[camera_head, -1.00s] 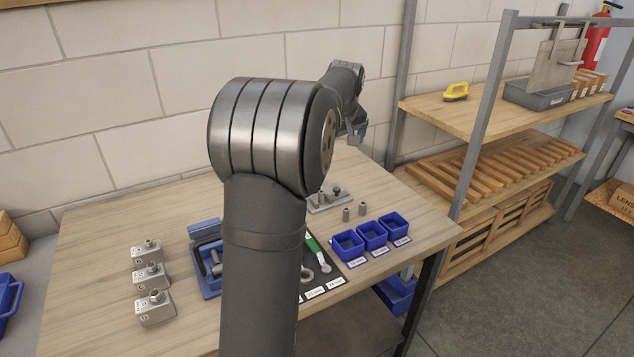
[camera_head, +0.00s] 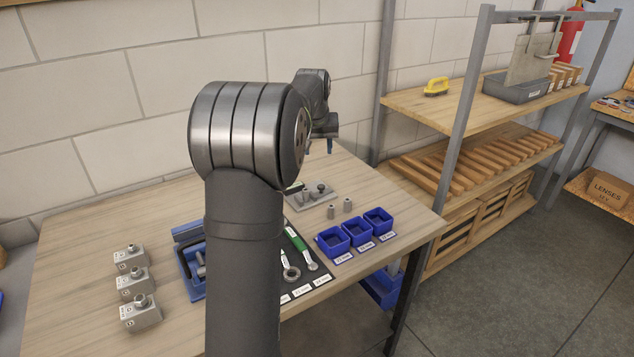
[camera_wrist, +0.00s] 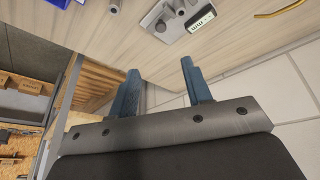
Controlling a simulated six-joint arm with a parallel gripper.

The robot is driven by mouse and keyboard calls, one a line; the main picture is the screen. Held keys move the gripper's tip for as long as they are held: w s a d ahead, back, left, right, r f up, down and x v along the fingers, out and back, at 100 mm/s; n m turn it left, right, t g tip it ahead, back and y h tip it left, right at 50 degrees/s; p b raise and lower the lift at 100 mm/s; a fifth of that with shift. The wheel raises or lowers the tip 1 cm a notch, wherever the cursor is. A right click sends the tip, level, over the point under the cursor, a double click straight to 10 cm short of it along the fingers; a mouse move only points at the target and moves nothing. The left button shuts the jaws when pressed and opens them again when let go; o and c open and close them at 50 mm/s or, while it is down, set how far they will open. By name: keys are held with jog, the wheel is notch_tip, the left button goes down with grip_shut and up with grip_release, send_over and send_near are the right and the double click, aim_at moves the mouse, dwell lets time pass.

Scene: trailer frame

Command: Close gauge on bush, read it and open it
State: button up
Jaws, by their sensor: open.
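The gauge appears to be the fixture on a grey base plate (camera_head: 318,194) at the back of the wooden bench, partly hidden by my arm. In the wrist view its plate (camera_wrist: 160,20) shows at the top edge, with a small display marked "mm" (camera_wrist: 201,18). Two small grey bushes (camera_head: 331,211) (camera_head: 347,205) stand upright in front of the plate. Part of a grey cylinder, possibly a bush, shows in the wrist view (camera_wrist: 115,5). My gripper (camera_wrist: 160,70) is open and empty, its blue fingers apart. It hangs above and behind the gauge, touching nothing.
Three labelled blue bins (camera_head: 360,232) stand at the bench's right edge. Wrenches lie on a dark mat (camera_head: 322,280). A blue tray (camera_head: 186,262) is partly behind my arm. Several grey blocks (camera_head: 136,282) stand at left. A wooden shelf (camera_head: 455,105) and the wall are close by.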

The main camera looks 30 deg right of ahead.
jog(key=w+f+m, duration=0.1)
jog(key=m, duration=0.1)
send_near(321, 186)
jog(key=shift+m, duration=0.3)
jog(key=x, duration=0.8)
jog(key=shift+f, duration=0.1)
jog(key=shift+c, duration=0.3)
